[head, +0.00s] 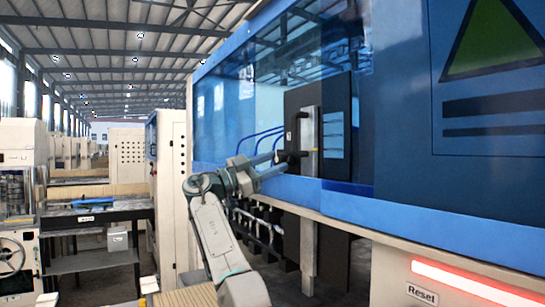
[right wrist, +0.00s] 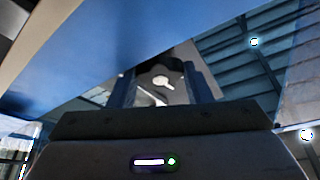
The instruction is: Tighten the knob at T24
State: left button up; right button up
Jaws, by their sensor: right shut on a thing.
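A small black knob (head: 293,156) sticks out from a grey vertical bar (head: 308,135) on a dark panel (head: 338,115) inside the blue machine's opening. My right gripper (head: 279,161) reaches up from below and is shut on the knob. In the right wrist view the dark gripper body fills the bottom, and the gripper (right wrist: 162,85) shows two dark fingers with a pale shape between them; I cannot tell what that shape is. No T24 marking is readable. My left gripper is not in view.
A blue ledge (head: 315,190) runs below the opening, close under my right gripper. Blue glazing (head: 235,110) lies left of it and a large blue panel (head: 480,110) right. A red light strip and Reset label (head: 423,294) sit lower right. A dark bench (head: 95,212) stands at left.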

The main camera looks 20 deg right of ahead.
jog(key=shift+w+m+g+p, duration=0.1)
jog(key=shift+m+g+p, duration=0.2)
jog(key=shift+m+p, duration=0.4)
jog(key=shift+f, duration=0.1)
jog(key=o, duration=0.7)
jog(key=shift+a, duration=0.2)
